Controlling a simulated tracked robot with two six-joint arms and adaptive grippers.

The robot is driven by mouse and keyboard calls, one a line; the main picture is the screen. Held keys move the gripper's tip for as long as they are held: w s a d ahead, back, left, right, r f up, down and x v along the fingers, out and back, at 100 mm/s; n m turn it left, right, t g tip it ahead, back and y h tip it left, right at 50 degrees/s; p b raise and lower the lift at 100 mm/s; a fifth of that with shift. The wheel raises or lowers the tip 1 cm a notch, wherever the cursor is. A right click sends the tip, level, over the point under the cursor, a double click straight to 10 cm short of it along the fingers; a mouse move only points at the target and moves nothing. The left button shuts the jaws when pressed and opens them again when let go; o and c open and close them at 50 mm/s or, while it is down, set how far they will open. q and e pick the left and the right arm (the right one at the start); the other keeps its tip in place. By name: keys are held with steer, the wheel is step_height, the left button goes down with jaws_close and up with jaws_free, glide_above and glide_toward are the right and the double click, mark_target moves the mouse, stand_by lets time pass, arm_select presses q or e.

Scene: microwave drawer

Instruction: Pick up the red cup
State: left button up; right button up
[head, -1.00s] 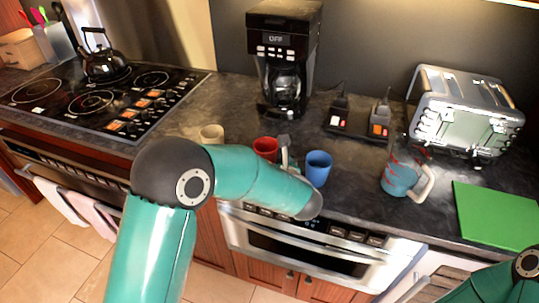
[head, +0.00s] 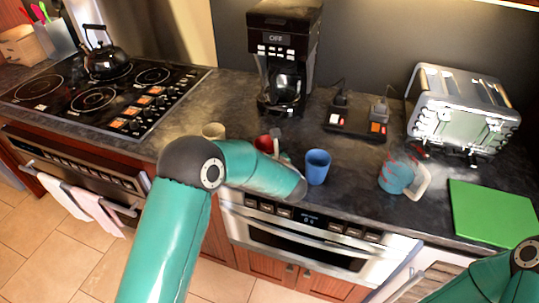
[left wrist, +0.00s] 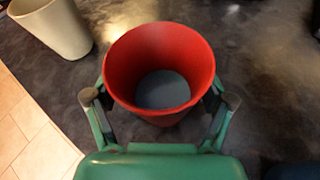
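The red cup (head: 263,142) stands upright on the dark counter, partly hidden by my left arm in the head view. In the left wrist view the red cup (left wrist: 160,65) is seen from above, empty with a grey inner bottom. My left gripper (head: 279,146) is at the cup, with one finger on each side of it. In the left wrist view the fingers of my left gripper (left wrist: 160,99) are spread wide around the cup, their dark pads close to its wall. Whether they touch it I cannot tell. My right gripper is out of view.
A beige cup (head: 214,131) stands left of the red cup, a blue cup (head: 317,167) to the right. A teal mug (head: 396,177) and green board (head: 492,212) lie further right. A coffee maker (head: 284,60) stands behind. The counter's front edge is close.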

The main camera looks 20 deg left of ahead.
arm_select(q)
steer(key=c, duration=1)
steer(key=shift+c, duration=0.2)
steer(key=shift+r, duration=0.2)
